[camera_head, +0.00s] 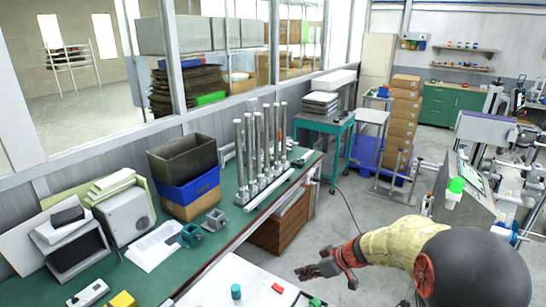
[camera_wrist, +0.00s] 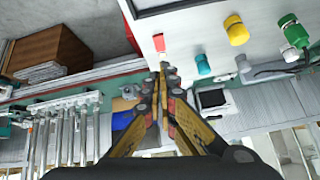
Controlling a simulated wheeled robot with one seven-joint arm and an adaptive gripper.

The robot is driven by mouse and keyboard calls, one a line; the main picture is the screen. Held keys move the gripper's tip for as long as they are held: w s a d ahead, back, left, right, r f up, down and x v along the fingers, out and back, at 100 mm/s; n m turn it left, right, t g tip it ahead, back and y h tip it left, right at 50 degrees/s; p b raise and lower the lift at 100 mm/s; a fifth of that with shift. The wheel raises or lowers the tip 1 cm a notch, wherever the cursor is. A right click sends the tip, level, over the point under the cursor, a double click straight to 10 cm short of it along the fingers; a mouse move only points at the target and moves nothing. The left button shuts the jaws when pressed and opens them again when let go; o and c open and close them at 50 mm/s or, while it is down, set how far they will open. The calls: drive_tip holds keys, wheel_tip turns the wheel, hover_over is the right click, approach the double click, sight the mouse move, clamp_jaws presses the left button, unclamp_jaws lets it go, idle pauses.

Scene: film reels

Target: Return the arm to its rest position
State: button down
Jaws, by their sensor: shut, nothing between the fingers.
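My gripper (camera_head: 303,271) reaches in from the right in the head view, with my yellow-sleeved arm behind it. It points left and hangs near the far right corner of a white table (camera_head: 208,288). In the wrist view my gripper (camera_wrist: 166,72) has its fingers together with nothing between them. A red block (camera_head: 277,287) lies on the white table close to the gripper; it also shows just beyond the fingertips in the wrist view (camera_wrist: 158,42). I cannot tell the exact gap between them.
A teal cylinder (camera_head: 236,291) and a green piece (camera_head: 315,302) are at the white table. The green workbench (camera_head: 215,238) on the left holds metal rods (camera_head: 258,145) and a blue bin (camera_head: 190,185). Grey floor lies open beyond my gripper.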

drive_tip(key=s+d+m+g+h, duration=0.25)
drive_tip(key=s+m, duration=0.45)
drive_tip(key=s, duration=0.6)
drive_tip(key=s+d+r+m+t+h+b, duration=0.1)
drive_tip(key=s+d+r+t+h+b, duration=0.1)
drive_tip(key=s+r, duration=0.5)
drive_tip(key=s+d+r+m+t+h+b, duration=0.1)
drive_tip(key=s+r, duration=0.6)
drive_tip(key=s, duration=0.7)
drive_tip(key=shift+d+r+t+h+b, duration=0.35)
drive_tip(key=shift+d+h+b, duration=0.3)
drive_tip(key=shift+d+b, duration=0.45)
drive_tip(key=shift+s+a, duration=0.1)
drive_tip(key=shift+a, duration=0.05)
